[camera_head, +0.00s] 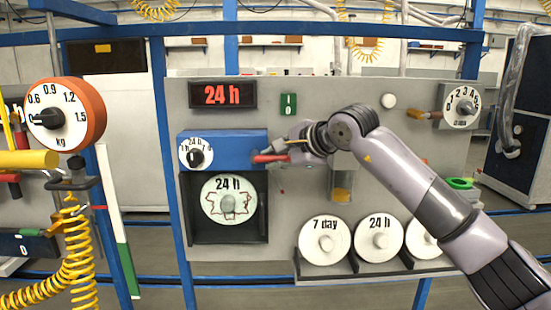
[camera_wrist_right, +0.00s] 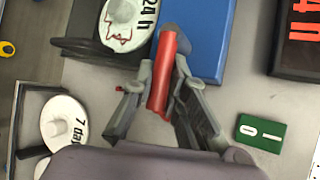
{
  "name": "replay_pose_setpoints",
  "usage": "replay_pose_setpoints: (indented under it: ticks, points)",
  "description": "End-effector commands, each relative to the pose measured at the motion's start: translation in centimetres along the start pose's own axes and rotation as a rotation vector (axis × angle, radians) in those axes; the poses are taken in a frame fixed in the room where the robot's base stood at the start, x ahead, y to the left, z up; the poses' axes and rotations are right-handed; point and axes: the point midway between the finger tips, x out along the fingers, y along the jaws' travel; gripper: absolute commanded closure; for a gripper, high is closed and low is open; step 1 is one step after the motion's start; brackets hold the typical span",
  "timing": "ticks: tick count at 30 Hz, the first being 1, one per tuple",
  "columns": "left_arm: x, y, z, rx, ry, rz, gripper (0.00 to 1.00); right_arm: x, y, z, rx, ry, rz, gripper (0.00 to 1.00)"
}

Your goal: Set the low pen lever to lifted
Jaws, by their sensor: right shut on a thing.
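A red lever (camera_head: 270,158) sticks out at the right end of the blue recorder housing (camera_head: 225,146), lying nearly level. My right gripper (camera_head: 285,153) is at this lever, in front of the grey panel. In the wrist view the red lever (camera_wrist_right: 162,75) runs between the two fingers (camera_wrist_right: 160,95), which are shut on it. The lever's far end reaches the blue housing (camera_wrist_right: 203,40). A chart disc marked 24 h (camera_head: 229,199) sits in the dark recess below the housing. A small red tip (camera_wrist_right: 119,88) shows beside one finger; I cannot tell what it belongs to. My left gripper is not in view.
A small dial (camera_head: 196,154) is on the housing. A red 24 h display (camera_head: 222,95) and a green switch (camera_head: 288,104) are above. Spare discs (camera_head: 325,242) stand on a rack below right. An orange kg dial (camera_head: 66,115) and yellow coiled hose (camera_head: 70,260) are at left.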

Motion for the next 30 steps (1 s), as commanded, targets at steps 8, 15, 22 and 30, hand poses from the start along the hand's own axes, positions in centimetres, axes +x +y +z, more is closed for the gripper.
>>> replay_pose_setpoints:
  ticks: [8,15,22,30]
  points:
    - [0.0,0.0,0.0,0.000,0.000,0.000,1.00,0.1,0.2,-0.1,-0.004,0.004,0.004,0.85]
    - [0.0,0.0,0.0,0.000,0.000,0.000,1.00,0.1,0.1,-0.1,-0.002,0.002,0.002,0.69]
    - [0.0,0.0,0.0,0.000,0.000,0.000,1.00,0.0,0.0,-0.1,-0.001,0.001,0.000,0.65]
    - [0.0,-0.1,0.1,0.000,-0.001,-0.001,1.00,-1.5,-0.1,-0.1,-0.001,0.001,-0.003,0.65]
